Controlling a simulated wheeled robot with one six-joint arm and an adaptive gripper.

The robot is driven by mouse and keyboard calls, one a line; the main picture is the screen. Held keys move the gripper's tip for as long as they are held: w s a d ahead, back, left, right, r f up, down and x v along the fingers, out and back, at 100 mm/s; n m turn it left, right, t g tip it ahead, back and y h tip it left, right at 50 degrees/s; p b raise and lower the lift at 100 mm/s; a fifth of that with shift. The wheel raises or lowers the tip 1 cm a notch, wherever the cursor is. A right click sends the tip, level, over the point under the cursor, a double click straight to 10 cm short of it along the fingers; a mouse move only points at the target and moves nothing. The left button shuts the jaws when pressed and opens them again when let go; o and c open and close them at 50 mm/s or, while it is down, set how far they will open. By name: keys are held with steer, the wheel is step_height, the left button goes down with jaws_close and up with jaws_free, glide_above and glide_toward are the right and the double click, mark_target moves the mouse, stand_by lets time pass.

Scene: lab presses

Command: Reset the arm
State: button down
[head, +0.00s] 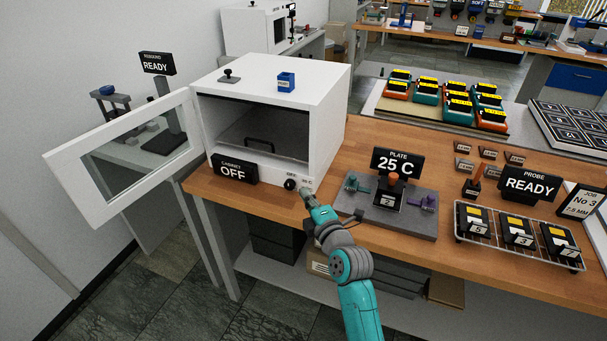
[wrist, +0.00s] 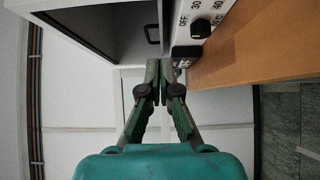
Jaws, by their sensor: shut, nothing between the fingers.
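My gripper (wrist: 158,88) is shut and empty in the wrist view, its fingertips together near the cabinet's front lower edge. In the head view my teal and grey arm reaches up from the bottom, and the gripper end (head: 306,196) is close below the cabinet's knob (head: 290,184). The knob also shows in the wrist view (wrist: 201,29), just above and right of the fingertips. I cannot tell whether the fingertips touch anything. The white cabinet (head: 320,95) stands with its door (head: 70,165) swung wide open to the left. Its sign (head: 233,168) reads CABINET OFF.
A grey plate fixture (head: 420,222) with a 25 C sign (head: 396,162) stands right of the cabinet. A wire rack (head: 517,252) holds numbered black blocks further right. Orange and teal units (head: 426,92) sit behind. The wooden bench edge (head: 225,195) runs beneath the cabinet.

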steer(key=s+d+f+m+h, duration=0.2)
steer(key=s+d+f+m, duration=0.3)
steer(key=s, duration=0.5)
steer(key=s+d+f+m+h, duration=0.1)
steer(key=s+d+f+m, duration=0.25)
steer(key=s+f, duration=0.4)
steer(key=s+d+f+m+h, duration=0.2)
steer(key=s+d+f+m, duration=0.25)
steer(key=s, duration=0.65)
steer(key=s+d+r+m+h, duration=0.1)
steer(key=s+d+r+m, duration=0.1)
steer(key=s, duration=0.7)
steer(key=s+d+r+m+g, duration=0.1)
steer(key=s+r+m, duration=0.3)
steer(key=s, duration=0.6)
steer(key=s+d+r+m+h, duration=0.1)
steer(key=s+d+r+m, duration=0.2)
steer(key=s, duration=0.6)
steer(key=shift+s+d+m+g+h, duration=0.2)
steer(key=shift+s+m+g+h, duration=0.1)
steer(key=shift+s+m, duration=0.15)
